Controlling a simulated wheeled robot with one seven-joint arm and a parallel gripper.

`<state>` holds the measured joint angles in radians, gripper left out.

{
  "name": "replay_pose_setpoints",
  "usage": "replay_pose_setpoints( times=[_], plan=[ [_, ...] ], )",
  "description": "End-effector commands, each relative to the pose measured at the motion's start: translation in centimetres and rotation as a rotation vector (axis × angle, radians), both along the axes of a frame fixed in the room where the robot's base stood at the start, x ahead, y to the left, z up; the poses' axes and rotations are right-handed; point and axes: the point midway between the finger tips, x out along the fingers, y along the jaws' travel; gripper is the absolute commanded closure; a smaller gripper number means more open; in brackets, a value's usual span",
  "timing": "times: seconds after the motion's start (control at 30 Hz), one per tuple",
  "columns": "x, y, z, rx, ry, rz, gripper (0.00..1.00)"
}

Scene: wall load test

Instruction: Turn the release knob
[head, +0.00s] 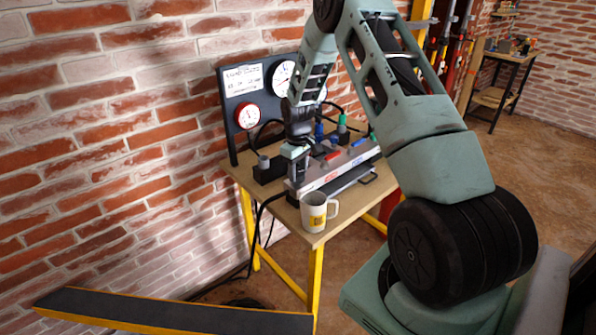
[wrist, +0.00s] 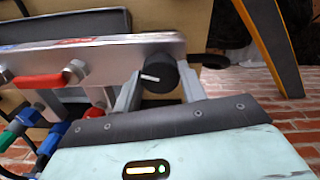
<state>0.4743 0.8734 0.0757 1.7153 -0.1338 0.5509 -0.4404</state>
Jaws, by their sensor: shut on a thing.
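The release knob (wrist: 158,73) is a black round knob with a white pointer mark, on the end of a silver manifold (wrist: 120,58). In the wrist view my gripper (wrist: 158,84) has one finger on each side of the knob and is shut on it. In the head view my gripper (head: 297,172) reaches down to the near left end of the manifold (head: 340,168) on the workbench. The knob is hidden there behind my gripper.
A red lever (wrist: 40,81) sits beside the knob on the manifold. A white mug (head: 314,212) stands at the workbench's (head: 283,211) front corner. A board with gauges (head: 248,116) rises behind, near the brick wall. Hoses and coloured fittings lie around the manifold.

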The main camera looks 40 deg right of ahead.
Motion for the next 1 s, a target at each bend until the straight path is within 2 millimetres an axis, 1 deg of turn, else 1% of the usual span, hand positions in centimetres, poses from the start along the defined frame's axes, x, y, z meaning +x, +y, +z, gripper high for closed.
replay_pose_setpoints(
  times=[0.2,0.4,0.63,1.0],
  plan=[
    [-0.02,-0.06,0.06,0.0,0.0,0.152,0.82],
    [-0.02,-0.08,0.05,0.0,0.0,0.243,0.82],
    [-0.01,-0.1,0.04,0.0,0.0,0.293,0.82],
    [0.0,-0.1,0.04,-0.001,0.0,0.302,0.82]
  ],
)
